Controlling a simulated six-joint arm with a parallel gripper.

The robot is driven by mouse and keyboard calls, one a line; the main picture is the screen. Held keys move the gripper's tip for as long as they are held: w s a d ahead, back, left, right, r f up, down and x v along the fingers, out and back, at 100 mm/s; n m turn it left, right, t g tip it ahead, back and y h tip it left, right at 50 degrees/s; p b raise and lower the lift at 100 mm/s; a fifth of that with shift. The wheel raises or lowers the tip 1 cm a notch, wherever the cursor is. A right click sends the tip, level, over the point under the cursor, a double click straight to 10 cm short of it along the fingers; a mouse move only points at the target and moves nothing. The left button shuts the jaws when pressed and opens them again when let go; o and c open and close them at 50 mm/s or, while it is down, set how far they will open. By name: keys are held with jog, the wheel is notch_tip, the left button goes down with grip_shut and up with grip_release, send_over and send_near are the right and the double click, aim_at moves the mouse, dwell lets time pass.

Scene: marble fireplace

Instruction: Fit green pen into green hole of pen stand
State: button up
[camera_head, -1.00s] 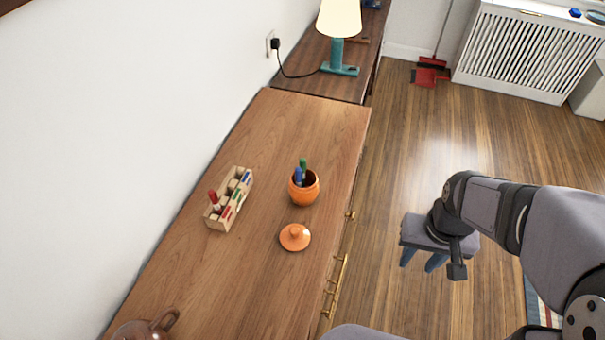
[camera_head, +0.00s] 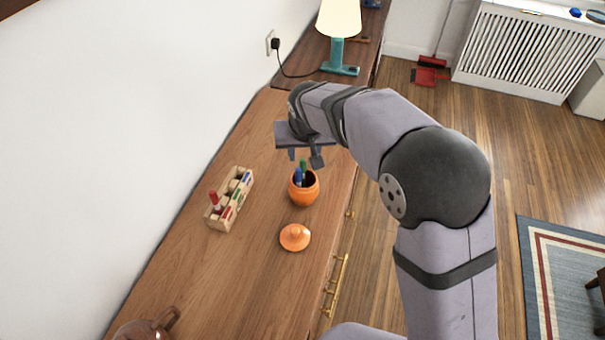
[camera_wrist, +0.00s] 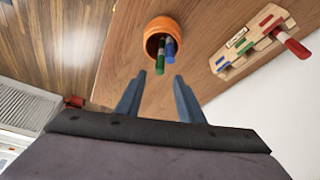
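A green pen (camera_head: 303,166) stands beside a blue pen (camera_head: 297,175) inside an orange pot (camera_head: 304,193) on the wooden cabinet top. In the wrist view the green pen (camera_wrist: 160,56) and blue pen (camera_wrist: 170,48) lean out of the pot's mouth. The wooden pen stand (camera_head: 222,214) is left of the pot, with coloured marks and a red pen (camera_head: 213,198) upright at its near end. My gripper (camera_wrist: 158,88) is open and empty, its two fingers spread on either side below the pens in the wrist view. In the head view it is just behind and above the pot.
An orange lid (camera_head: 295,237) lies on the cabinet top (camera_head: 240,290) in front of the pot. A brown teapot (camera_head: 148,328) is at the near left. A teal lamp (camera_head: 338,52) stands at the back. The wall borders the left side.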

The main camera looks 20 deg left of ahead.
aim_at(303, 161)
jog(key=shift+p+x, duration=1.7)
jog(key=shift+x, duration=1.8)
grip_shut()
